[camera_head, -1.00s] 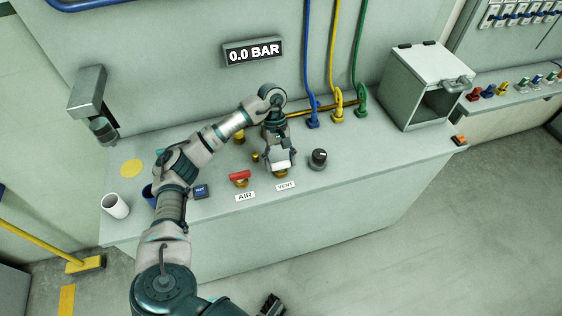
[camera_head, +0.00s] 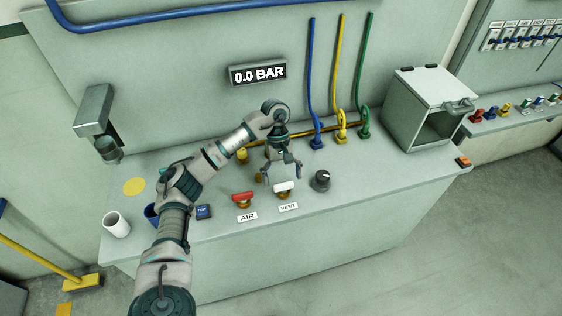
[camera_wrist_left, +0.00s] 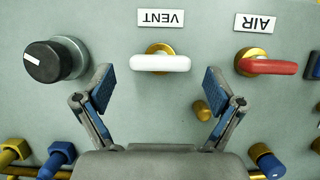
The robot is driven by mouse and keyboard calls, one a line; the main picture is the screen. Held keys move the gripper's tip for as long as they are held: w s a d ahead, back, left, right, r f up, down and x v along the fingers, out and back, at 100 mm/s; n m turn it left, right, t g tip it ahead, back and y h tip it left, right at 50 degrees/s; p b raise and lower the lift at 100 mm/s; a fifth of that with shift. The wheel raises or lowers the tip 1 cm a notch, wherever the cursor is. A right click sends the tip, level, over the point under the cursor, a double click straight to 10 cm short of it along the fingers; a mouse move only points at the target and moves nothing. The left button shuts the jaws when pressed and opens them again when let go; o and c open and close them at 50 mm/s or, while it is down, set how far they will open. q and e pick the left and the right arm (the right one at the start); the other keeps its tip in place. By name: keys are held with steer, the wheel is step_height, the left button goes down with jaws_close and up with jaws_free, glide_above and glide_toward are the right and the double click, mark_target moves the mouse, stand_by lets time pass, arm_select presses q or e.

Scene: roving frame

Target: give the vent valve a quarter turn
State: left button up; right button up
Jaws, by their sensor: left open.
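The vent valve (camera_head: 284,187) has a white bar handle on a brass base, behind the VENT label on the bench. In the left wrist view the white handle (camera_wrist_left: 160,63) lies crosswise, in line with the red air handle. My left gripper (camera_head: 282,179) is just behind the vent valve on the wall side. In the left wrist view my left gripper (camera_wrist_left: 160,88) is open and empty, its fingers spread wider than the handle, which lies just beyond the fingertips. My right gripper is out of view.
The red air valve (camera_head: 243,198) stands left of the vent valve and a black knob (camera_head: 321,180) right of it. Behind are hose fittings (camera_head: 341,135) and a display (camera_head: 258,73) reading 0.0 BAR. A white cup (camera_head: 116,224) stands at the left.

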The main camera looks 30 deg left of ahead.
arm_select(q)
steer(key=v, duration=1)
steer(key=shift+w+a+r, duration=0.1)
